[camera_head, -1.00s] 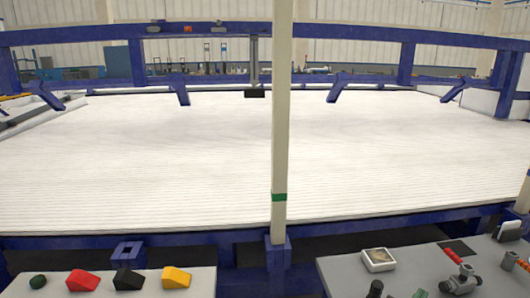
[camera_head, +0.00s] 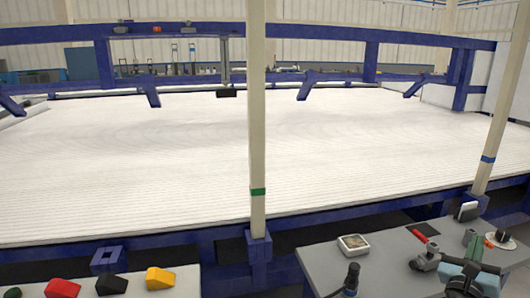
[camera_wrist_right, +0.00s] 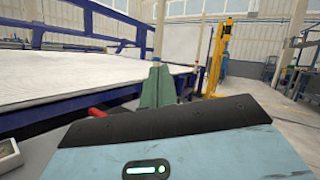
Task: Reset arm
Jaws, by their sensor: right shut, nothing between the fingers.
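My right gripper (camera_head: 474,240) shows at the lower right of the head view, its green fingers together with nothing between them. Its light blue body and black parts reach down to the bottom edge. It is over the right part of the grey table. In the right wrist view the shut green fingers (camera_wrist_right: 158,85) point forward beyond the black edge of the gripper body. My left gripper is not in view.
The grey table (camera_head: 320,262) holds a white tray (camera_head: 353,244), a black upright knob (camera_head: 351,277) and a red-handled grey fitting (camera_head: 427,255). Pale posts (camera_head: 257,120) and (camera_head: 491,150) stand behind it. Colored wedges (camera_head: 160,278) lie at left. A yellow lift (camera_wrist_right: 217,60) stands farther off.

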